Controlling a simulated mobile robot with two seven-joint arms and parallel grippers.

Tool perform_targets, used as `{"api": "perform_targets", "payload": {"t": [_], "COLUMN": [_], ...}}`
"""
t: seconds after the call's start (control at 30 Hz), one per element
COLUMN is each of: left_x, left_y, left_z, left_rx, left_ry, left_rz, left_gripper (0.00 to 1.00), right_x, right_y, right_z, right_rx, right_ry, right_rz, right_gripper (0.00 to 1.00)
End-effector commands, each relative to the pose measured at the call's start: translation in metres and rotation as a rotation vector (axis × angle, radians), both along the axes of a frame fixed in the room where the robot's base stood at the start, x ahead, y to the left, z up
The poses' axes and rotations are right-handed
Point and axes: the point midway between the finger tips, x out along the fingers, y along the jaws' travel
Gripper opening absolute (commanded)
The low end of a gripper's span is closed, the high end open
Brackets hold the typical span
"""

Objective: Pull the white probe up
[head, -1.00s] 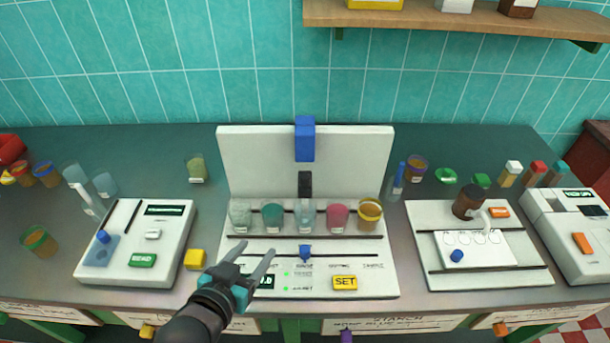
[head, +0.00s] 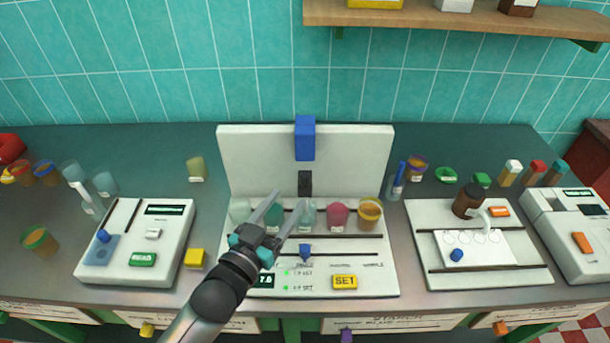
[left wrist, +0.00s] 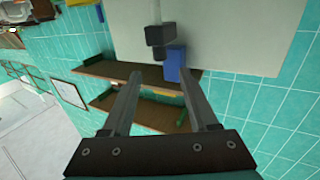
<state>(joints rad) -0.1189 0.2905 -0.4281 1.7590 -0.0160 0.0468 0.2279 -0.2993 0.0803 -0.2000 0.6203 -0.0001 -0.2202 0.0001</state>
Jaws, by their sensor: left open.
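The white bench device (head: 250,160) has an upright back panel with a blue block (head: 304,138) high on it and a black block (head: 305,184) below. In the left wrist view the black block (left wrist: 160,34) shows with a short pale rod (left wrist: 157,10) at it. This may be the white probe, but I cannot tell for sure. In the head view its lower part is hard to make out among the cups. My left gripper (head: 290,208) is open and empty, in front of the cups and below the black block. My right gripper is out of view.
A row of cups, including a pink one (head: 337,215) and an amber one (head: 370,214), stands on the device. A blue knob (head: 305,250) and yellow SET button (head: 344,282) lie in front. Another device (head: 470,245) with a brown bottle stands right. A wooden shelf (head: 450,20) hangs above.

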Motion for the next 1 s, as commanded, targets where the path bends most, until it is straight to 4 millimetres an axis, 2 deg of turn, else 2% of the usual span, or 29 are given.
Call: {"api": "perform_targets", "payload": {"t": [0.3,0.5,0.7,1.0], "left_x": [0.048,0.070,0.081,0.082], "left_y": [-0.024,-0.036,-0.041,-0.042], "left_z": [0.000,0.000,0.000,0.000], "left_rx": [0.002,0.001,0.001,0.002], "left_ry": [-0.001,0.000,0.000,0.001], "left_rz": [0.001,0.000,0.000,0.000], "left_gripper": [0.60,0.60,0.60,0.60], "right_x": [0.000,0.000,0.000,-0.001], "right_y": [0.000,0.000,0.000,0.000], "right_z": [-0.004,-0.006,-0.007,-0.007], "right_rx": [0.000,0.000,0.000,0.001], "right_ry": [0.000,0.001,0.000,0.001], "right_rz": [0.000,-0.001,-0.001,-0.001], "right_gripper": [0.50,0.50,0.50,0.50]}}
